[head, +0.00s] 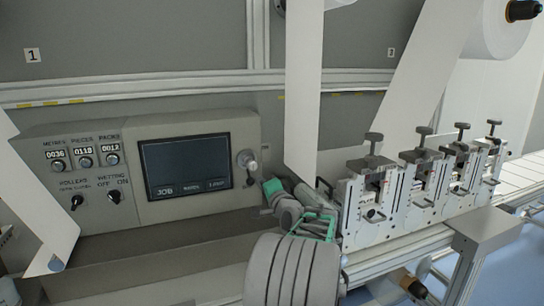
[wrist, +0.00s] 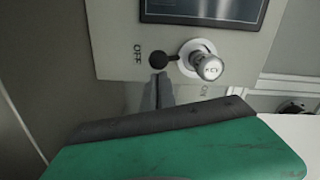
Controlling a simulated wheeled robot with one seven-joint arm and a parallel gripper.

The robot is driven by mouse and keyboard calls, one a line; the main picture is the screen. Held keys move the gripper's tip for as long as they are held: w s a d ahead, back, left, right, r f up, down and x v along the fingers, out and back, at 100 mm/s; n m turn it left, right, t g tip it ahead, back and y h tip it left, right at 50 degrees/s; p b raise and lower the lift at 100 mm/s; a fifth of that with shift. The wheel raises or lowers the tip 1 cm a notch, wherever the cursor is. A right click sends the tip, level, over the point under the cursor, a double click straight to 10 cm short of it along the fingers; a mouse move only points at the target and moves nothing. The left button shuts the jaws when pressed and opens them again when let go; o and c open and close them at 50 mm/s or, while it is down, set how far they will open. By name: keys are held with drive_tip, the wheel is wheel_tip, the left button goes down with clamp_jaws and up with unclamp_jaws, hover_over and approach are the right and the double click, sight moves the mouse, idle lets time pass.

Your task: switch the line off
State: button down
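The grey control panel (head: 190,125) carries a silver key switch (head: 246,160) right of its screen. In the wrist view the key switch (wrist: 207,62) shows large, with a black round-ended tab (wrist: 160,58) reaching from it toward the printed word OFF (wrist: 138,55). My gripper (head: 268,186), with green parts, is just below and right of the switch. In the wrist view its grey fingertips (wrist: 158,77) look shut together, empty, with their tips close to the tab. I cannot tell whether they touch it.
Rollers and wetting knobs (head: 95,200) and several counters (head: 86,156) are on the panel's left. White paper webs (head: 304,90) hang behind and beside my arm. A row of clamp units (head: 400,190) stands close on the right.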

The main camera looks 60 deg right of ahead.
drive_tip(key=s+a+b, duration=0.2)
drive_tip(key=s, duration=0.9)
drive_tip(key=shift+s+a+r, duration=0.2)
drive_tip(key=shift+a+r, duration=0.05)
drive_tip(key=shift+r, duration=0.2)
